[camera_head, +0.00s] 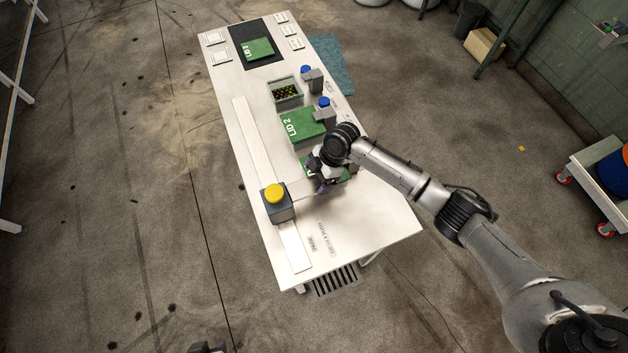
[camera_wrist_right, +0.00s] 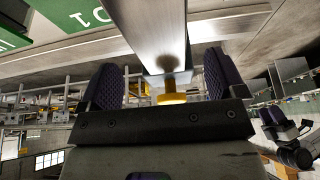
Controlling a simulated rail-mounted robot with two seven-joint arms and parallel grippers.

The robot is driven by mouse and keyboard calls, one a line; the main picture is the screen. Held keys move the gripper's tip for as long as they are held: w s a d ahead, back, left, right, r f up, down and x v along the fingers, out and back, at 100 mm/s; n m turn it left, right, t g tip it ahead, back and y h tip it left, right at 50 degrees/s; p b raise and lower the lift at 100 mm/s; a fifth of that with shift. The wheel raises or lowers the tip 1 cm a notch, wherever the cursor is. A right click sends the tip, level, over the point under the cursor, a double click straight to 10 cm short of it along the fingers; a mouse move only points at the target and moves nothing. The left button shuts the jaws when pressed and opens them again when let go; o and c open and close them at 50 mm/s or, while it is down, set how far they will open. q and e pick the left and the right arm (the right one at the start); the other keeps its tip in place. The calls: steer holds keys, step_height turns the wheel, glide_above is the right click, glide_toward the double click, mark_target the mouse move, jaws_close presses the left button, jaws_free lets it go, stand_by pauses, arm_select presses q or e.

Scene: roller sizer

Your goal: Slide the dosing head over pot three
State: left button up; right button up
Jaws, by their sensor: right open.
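The dosing head (camera_head: 277,202) is a dark grey block with a yellow knob on a pale rail (camera_head: 262,165) along the table's left side. A thin bar reaches from it toward my right gripper (camera_head: 322,186). That gripper is open beside the dosing head, over the near green lid. In the right wrist view its purple-padded fingers (camera_wrist_right: 160,88) stand apart, with a metal bar (camera_wrist_right: 150,30) and a yellow part (camera_wrist_right: 172,98) showing between them; contact is unclear. An open green pot (camera_head: 286,94) holds coloured pieces. No pot number is readable. A dark part at the bottom edge may be my left gripper (camera_head: 208,348).
A green lid marked LID 2 (camera_head: 303,124) lies mid-table; another green lid (camera_head: 258,48) lies on a black mat (camera_head: 243,31). Grey blocks with blue knobs (camera_head: 312,78) (camera_head: 325,112) stand along the right edge. The near right tabletop (camera_head: 375,222) is clear.

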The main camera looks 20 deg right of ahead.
mark_target(313, 184)
steer(key=shift+x, duration=1.75)
steer(key=shift+c, duration=0.3)
steer(key=shift+d, duration=0.1)
steer(key=c, duration=1.2)
steer(key=shift+w, duration=0.1)
